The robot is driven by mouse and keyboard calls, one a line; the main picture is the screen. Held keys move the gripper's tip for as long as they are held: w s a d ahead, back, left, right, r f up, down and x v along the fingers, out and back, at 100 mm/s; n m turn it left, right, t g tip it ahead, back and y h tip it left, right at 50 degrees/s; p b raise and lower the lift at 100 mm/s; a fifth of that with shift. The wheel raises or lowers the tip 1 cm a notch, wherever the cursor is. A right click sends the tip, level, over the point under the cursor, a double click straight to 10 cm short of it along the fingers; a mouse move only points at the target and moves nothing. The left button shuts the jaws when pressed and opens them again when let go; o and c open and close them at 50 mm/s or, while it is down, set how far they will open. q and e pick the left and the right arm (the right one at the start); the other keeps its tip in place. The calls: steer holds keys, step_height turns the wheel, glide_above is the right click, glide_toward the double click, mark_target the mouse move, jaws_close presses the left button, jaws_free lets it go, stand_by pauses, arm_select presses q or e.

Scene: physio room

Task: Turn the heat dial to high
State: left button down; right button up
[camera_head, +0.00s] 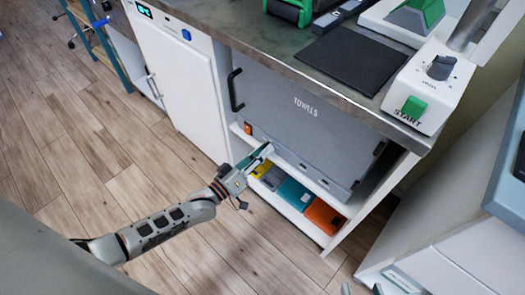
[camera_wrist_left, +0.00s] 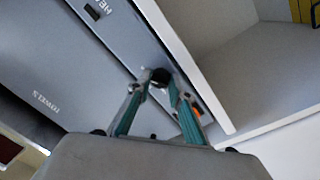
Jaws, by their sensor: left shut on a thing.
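My left gripper (camera_head: 265,152) is at the lower edge of the grey towel cabinet front in the head view. In the left wrist view its two green-padded fingers (camera_wrist_left: 158,92) are closed around a small dark round knob (camera_wrist_left: 160,77), which looks like the heat dial. Lettering starting "HE" and a small dark panel (camera_wrist_left: 92,12) show on the grey front near it. The knob's pointer and setting cannot be read, and the gripper hides it in the head view. My right gripper (camera_head: 361,289) barely shows at the bottom edge, its tips apart.
The grey TOWELS front (camera_head: 300,115) has a black handle (camera_head: 235,90). A shelf below holds yellow, grey, teal and orange items (camera_head: 323,215). Above, the counter bears a dark mat (camera_head: 350,62) and a white START machine (camera_head: 432,88) with its own dial.

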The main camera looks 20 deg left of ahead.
arm_select(q)
steer(key=shift+f, duration=0.1)
arm_select(e)
steer(key=shift+w+r, duration=0.1)
arm_select(q)
steer(key=c, duration=2)
jaws_free()
steer(key=shift+o, duration=0.9)
arm_select(e)
steer(key=shift+w+r, duration=0.25)
steer(key=shift+w, duration=0.05)
arm_select(q)
steer(key=shift+s, duration=0.1)
arm_select(e)
steer(key=shift+s, duration=0.1)
arm_select(q)
steer(key=v, duration=1.2)
arm_select(e)
steer(key=shift+f, duration=0.1)
